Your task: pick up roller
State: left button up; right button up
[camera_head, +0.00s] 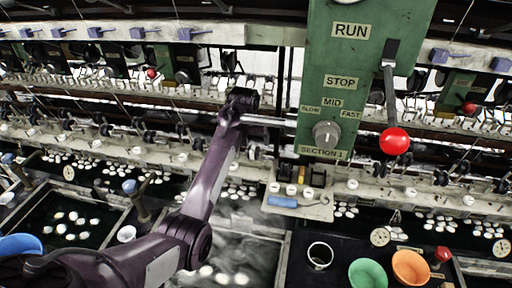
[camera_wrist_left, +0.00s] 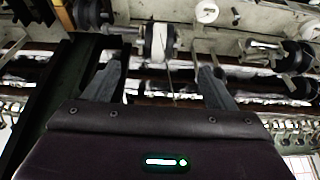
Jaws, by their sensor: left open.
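A roller (camera_wrist_left: 161,42), a white drum with dark discs at its sides, sits on the machine's rail in the left wrist view. It lies just beyond and between the fingertips of my left gripper (camera_wrist_left: 159,72), which is open with nothing between its fingers. In the head view my left arm reaches up from the lower left, and the left gripper (camera_head: 238,98) is at the machine beside the green control panel, its fingers hard to make out. I cannot tell which roller in the head view is the one facing the gripper. My right gripper is not in view.
The green control panel (camera_head: 338,80) with a red-knobbed lever (camera_head: 394,140) stands right of my left gripper. Below are dark basins with white cocoons (camera_head: 75,222). Green (camera_head: 368,273) and orange (camera_head: 410,267) bowls sit at the lower right. Another dark roller (camera_wrist_left: 292,57) is at the right.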

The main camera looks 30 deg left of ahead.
aim_at(253, 147)
pick_arm(q)
jog(key=shift+f+p, duration=0.3)
jog(key=shift+s+p+x, duration=0.25)
jog(key=shift+p+x, duration=0.9)
jog(key=shift+x, duration=1.2)
jog(key=shift+w+d+f, duration=0.15)
jog(key=shift+d+f, duration=0.05)
jog(key=shift+f, duration=0.15)
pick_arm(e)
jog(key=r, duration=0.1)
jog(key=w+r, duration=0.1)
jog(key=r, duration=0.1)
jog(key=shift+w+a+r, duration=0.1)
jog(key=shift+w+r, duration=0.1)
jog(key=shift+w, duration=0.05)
pick_arm(q)
jog(key=shift+c, duration=0.4)
jog(key=shift+r, duration=0.1)
jog(key=c, duration=1.1)
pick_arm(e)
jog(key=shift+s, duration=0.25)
